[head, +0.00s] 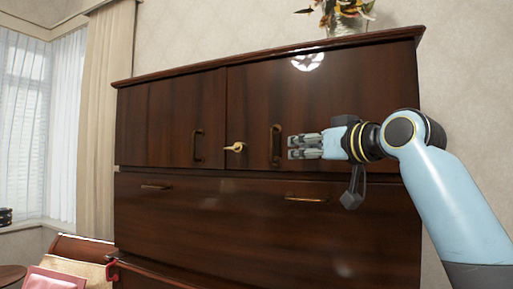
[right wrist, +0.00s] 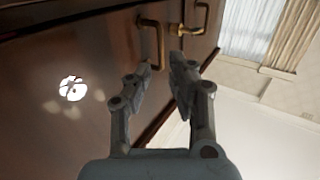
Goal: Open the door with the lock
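A dark wooden cabinet has two upper doors. The right door (head: 335,98) has a brass lock (head: 236,147) near its left edge and an upright bronze handle (head: 276,145). Both doors look shut. My right gripper (head: 291,147) is just right of that handle, with its fingers pointing left toward it. In the right wrist view the gripper (right wrist: 161,68) is open and empty, and the handle (right wrist: 160,42) stands just beyond the fingertips. I cannot tell whether they touch. My left gripper is not in view.
The left door (head: 155,120) has its own handle (head: 197,146). Drawers (head: 230,215) with bar pulls lie below. A vase with flowers (head: 345,20) stands on top. A seat with a pink cushion (head: 52,279) is at the lower left, near a curtained window.

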